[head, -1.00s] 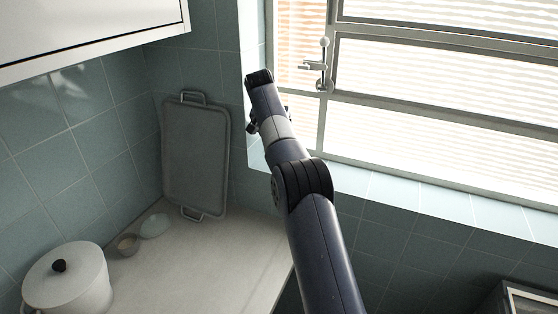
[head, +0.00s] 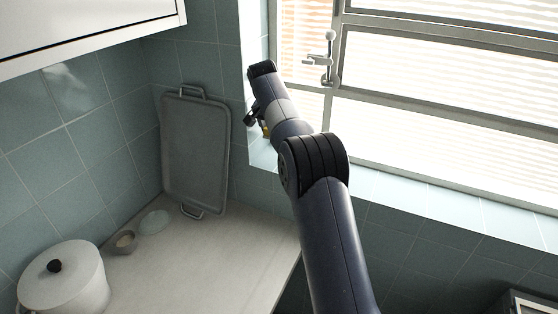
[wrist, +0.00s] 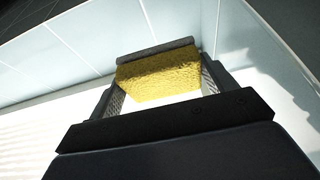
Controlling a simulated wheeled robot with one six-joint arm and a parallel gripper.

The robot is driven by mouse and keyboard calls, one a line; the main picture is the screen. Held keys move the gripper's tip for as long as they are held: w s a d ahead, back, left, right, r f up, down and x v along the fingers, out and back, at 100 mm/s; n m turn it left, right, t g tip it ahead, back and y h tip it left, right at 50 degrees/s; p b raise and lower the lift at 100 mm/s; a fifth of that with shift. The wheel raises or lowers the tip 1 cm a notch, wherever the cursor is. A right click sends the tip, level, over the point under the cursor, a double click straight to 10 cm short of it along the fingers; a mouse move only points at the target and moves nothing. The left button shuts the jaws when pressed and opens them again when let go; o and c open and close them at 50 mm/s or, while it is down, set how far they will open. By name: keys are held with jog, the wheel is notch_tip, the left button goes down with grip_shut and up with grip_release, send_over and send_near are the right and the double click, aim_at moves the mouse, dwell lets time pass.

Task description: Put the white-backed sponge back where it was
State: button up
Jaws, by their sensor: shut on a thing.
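The sponge (wrist: 158,78) is yellow, with a grey-looking strip along its far edge in the wrist view; I cannot tell whether that strip is its white backing in shade. My gripper (wrist: 160,84) is shut on it, one finger at each side. In the head view my gripper (head: 254,119) is raised by the window corner, above the counter, and a small yellow bit of the sponge (head: 266,130) shows beside it. The arm hides most of the sponge there.
A grey tray (head: 195,150) leans on the tiled wall. A small cup (head: 124,243), a pale bowl (head: 154,222) and a white lidded pot (head: 65,285) stand on the counter (head: 215,265). Its right part is clear. The tiled window sill (head: 400,205) runs to the right.

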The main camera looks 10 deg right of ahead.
notch_tip(320, 180, down, 9)
jog(key=shift+f+p, duration=0.2)
jog(key=shift+p, duration=0.35)
jog(key=o, duration=1)
jog(key=shift+f+b, duration=0.2)
jog(key=shift+b, duration=0.15)
jog(key=b+v, duration=0.2)
jog(key=v, duration=0.9)
jog(key=shift+a, duration=0.15)
jog(key=shift+f, duration=0.1)
jog(key=p+x, duration=0.1)
jog(key=x, duration=0.4)
jog(key=p+x, duration=0.1)
jog(key=x, duration=0.4)
jog(key=shift+w+d+f+p, duration=0.15)
jog(key=shift+w+d+p, duration=0.1)
jog(key=shift+p, duration=0.1)
jog(key=shift+s+r+b, duration=0.1)
jog(key=shift+r+b, duration=0.5)
jog(key=shift+r, duration=1.6)
